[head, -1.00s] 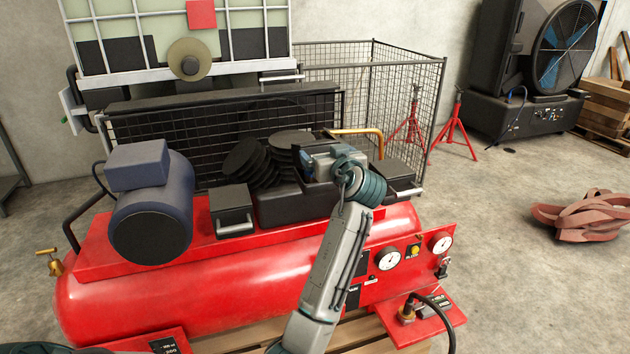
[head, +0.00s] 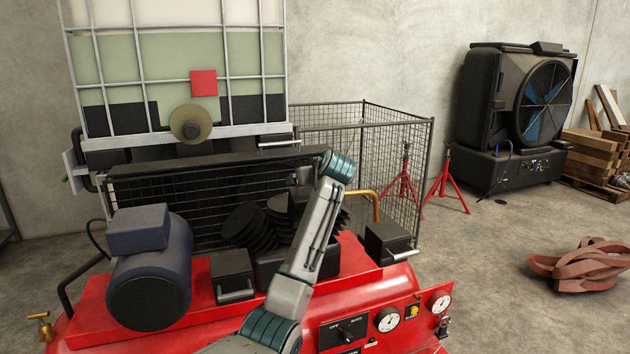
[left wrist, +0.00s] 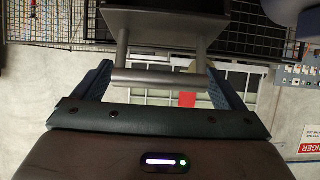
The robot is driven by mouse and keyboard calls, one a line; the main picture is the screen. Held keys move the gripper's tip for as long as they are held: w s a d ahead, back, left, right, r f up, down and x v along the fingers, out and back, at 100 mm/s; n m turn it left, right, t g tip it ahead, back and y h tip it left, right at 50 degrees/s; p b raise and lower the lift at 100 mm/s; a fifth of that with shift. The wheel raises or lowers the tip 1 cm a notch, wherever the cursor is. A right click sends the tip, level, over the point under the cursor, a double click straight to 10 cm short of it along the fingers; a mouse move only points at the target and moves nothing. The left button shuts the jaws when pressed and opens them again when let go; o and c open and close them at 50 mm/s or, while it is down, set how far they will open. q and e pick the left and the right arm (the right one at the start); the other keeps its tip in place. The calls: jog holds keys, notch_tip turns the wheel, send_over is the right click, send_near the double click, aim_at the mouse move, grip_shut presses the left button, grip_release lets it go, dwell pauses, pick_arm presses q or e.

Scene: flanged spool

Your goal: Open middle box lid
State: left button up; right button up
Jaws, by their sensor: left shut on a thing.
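The middle box (head: 272,272) is a black bin on the red compressor's deck, partly hidden behind my left arm. Ribbed black discs (head: 250,226) show at its back; I cannot tell whether they are inside it. My left gripper (head: 298,178) is raised above and behind this box, its fingertips mostly hidden by my wrist in the head view. In the left wrist view it is shut on a silver bar handle (left wrist: 160,77), which joins a dark panel (left wrist: 165,22) by two posts. The lid's angle is hard to tell. My right gripper is not in view.
Smaller black boxes with silver handles stand at left (head: 232,276) and right (head: 388,244). A blue-grey motor (head: 150,268) is left of them. A wire mesh cage (head: 395,165) and a caged tank (head: 110,60) stand behind.

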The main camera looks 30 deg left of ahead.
pick_arm(q)
jog(key=shift+w+a+g+h+p, duration=0.75)
jog(key=shift+w+a+p, duration=0.2)
jog(key=shift+a, duration=0.2)
jog(key=shift+w+a+f+h, duration=0.25)
jog(key=shift+f+h, duration=0.05)
jog(key=shift+h, duration=0.05)
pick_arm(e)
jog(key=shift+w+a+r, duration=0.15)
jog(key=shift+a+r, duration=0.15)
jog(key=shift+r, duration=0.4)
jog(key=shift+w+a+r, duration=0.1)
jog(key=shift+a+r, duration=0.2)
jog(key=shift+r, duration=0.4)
pick_arm(q)
jog(key=shift+f, duration=0.1)
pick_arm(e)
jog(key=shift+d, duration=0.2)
